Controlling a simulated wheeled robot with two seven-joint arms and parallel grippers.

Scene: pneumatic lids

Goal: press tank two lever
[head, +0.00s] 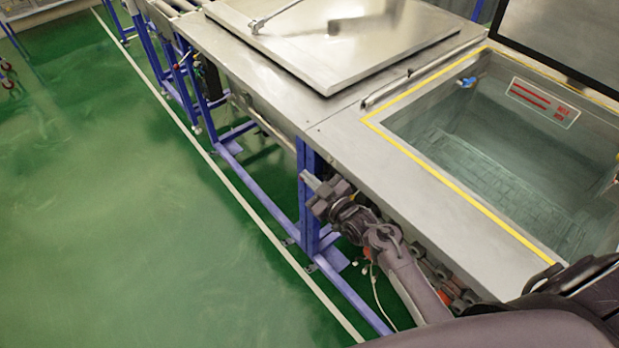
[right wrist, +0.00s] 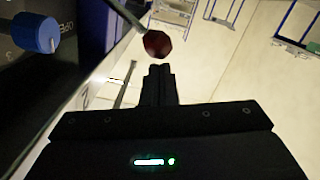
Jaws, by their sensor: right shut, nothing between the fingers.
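A lever with a dark red ball knob (right wrist: 157,44) on a thin metal rod shows at the top middle of the right wrist view. My right gripper (right wrist: 160,70) is shut and empty, its fingertips just below the knob in that picture. I cannot tell whether they touch it. In the head view my right gripper (head: 309,181) is beside the front of the steel bench, below its top edge. The lever cannot be made out there. My left gripper is not in view.
An open tank (head: 440,192) with a yellow rim holds water at the right. A closed steel lid (head: 350,40) covers the tank beyond it. A blue knob (right wrist: 35,32) sits on a dark panel near the lever. Blue legs (head: 308,205) stand below; green floor (head: 120,220) is clear left.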

